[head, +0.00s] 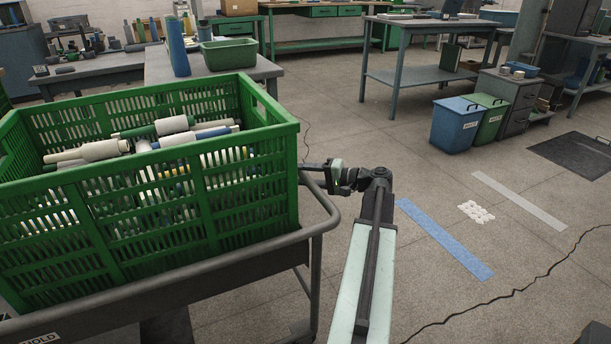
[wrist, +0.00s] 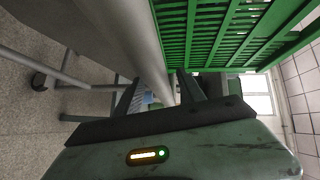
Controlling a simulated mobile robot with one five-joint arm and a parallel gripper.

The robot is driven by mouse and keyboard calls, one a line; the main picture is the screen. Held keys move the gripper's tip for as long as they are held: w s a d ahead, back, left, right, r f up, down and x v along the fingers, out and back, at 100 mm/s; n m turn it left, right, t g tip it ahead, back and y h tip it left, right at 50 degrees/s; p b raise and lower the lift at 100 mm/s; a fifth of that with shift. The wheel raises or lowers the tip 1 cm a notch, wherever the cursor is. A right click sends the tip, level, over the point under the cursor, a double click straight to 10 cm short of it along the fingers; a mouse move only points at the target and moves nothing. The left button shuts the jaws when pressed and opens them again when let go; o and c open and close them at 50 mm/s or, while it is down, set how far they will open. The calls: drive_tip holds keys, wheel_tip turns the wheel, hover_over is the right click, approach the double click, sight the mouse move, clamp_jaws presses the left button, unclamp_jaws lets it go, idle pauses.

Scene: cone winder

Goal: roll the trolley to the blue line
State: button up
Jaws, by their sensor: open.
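The trolley (head: 160,270) is a grey frame with a tubular handle rail, filling the lower left of the head view. A green slatted crate (head: 150,190) sits on it. The blue line (head: 441,238) lies on the floor to the right of the trolley, apart from it. My gripper (head: 312,174) is at the trolley's right-hand rail, close to the crate's corner; its fingertips are small and partly hidden there. In the wrist view, my gripper (wrist: 160,88) is open, with the grey rail (wrist: 142,40) running between its fingers. Whether a finger touches the rail I cannot tell.
A pale grey line (head: 518,200) and a white patch (head: 476,211) lie beyond the blue line. Blue (head: 456,125) and green (head: 490,117) bins stand at the back right. A dark crack crosses the floor at lower right. The floor around the blue line is clear.

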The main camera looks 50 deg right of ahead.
clamp_jaws()
drive_tip(key=shift+s, duration=0.15)
idle(1.0)
